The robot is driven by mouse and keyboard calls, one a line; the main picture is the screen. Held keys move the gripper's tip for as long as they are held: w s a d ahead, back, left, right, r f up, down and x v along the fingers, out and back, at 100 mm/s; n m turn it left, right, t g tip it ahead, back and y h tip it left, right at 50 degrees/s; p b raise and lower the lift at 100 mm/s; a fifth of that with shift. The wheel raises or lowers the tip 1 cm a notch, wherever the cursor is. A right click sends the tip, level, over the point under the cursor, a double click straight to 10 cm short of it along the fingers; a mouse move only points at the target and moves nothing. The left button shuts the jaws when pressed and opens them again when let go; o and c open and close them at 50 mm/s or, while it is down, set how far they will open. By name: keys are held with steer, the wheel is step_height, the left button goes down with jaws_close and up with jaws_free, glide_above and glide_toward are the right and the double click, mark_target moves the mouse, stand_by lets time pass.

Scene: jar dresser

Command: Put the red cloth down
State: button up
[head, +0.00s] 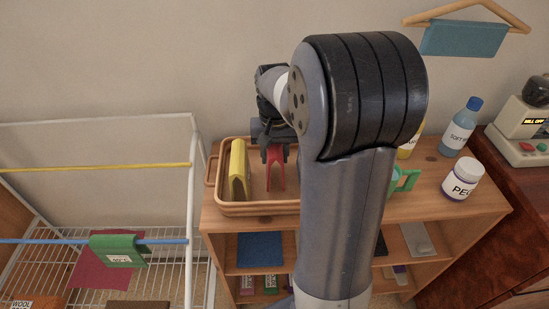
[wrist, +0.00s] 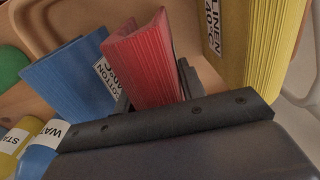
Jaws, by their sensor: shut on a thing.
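A folded red cloth (head: 276,172) hangs upright from my gripper (head: 274,148), over or inside a tan tray (head: 260,208) on the wooden dresser. I cannot tell whether its lower edge touches the tray floor. In the wrist view the red cloth (wrist: 143,62) sits between my dark fingers, and my gripper (wrist: 155,98) is shut on it. A folded yellow cloth (head: 238,172) stands in the tray to its left, apart from it. In the wrist view the yellow cloth (wrist: 262,45), labelled LINEN, is at right and a blue cloth (wrist: 65,78) is at left.
My arm hides the tray's right side. A white PEG jar (head: 462,181) and a blue-capped bottle (head: 459,128) stand on the right of the dresser (head: 425,205). A drying rack (head: 95,120) with a green cloth (head: 117,250) is at left.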

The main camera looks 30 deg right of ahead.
steer(key=shift+f, duration=0.75)
steer(key=shift+f, duration=0.2)
steer(key=o, duration=0.8)
steer(key=shift+c, duration=0.2)
steer(key=shift+r, duration=0.1)
step_height(320, 180, up, 12)
steer(key=shift+r, duration=0.15)
